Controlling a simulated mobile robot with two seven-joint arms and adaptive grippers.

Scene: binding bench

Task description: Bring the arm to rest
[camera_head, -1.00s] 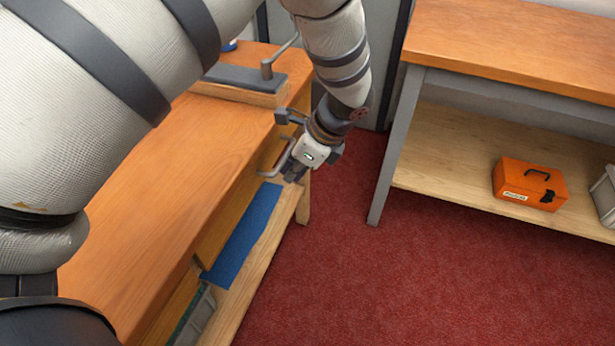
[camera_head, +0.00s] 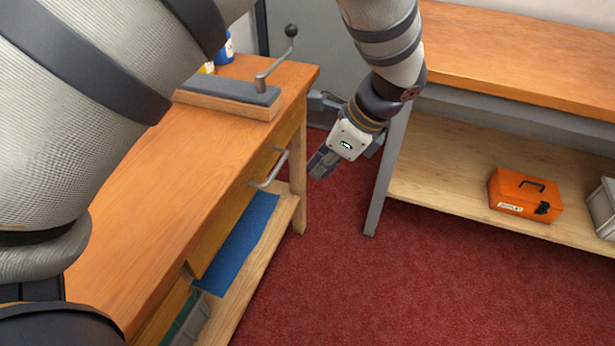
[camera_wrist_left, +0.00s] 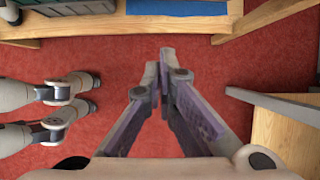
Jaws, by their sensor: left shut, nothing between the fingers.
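My left gripper (camera_head: 322,164) hangs over the red carpet in the head view, in the gap between the wooden bench (camera_head: 150,180) and the grey-legged table. It is apart from the drawer handle (camera_head: 270,170) on the bench front. In the left wrist view its fingers (camera_wrist_left: 158,58) are together with nothing between them, and red floor shows around them. My left arm (camera_head: 385,40) comes in from the left and bends down to it. My right gripper is not in view.
A press with a crank lever (camera_head: 276,60) stands on the bench. A blue mat (camera_head: 240,245) lies on its lower shelf. The second table (camera_head: 520,55) stands at the right, with an orange toolbox (camera_head: 524,196) on its shelf. Carpet (camera_head: 330,290) in front is clear.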

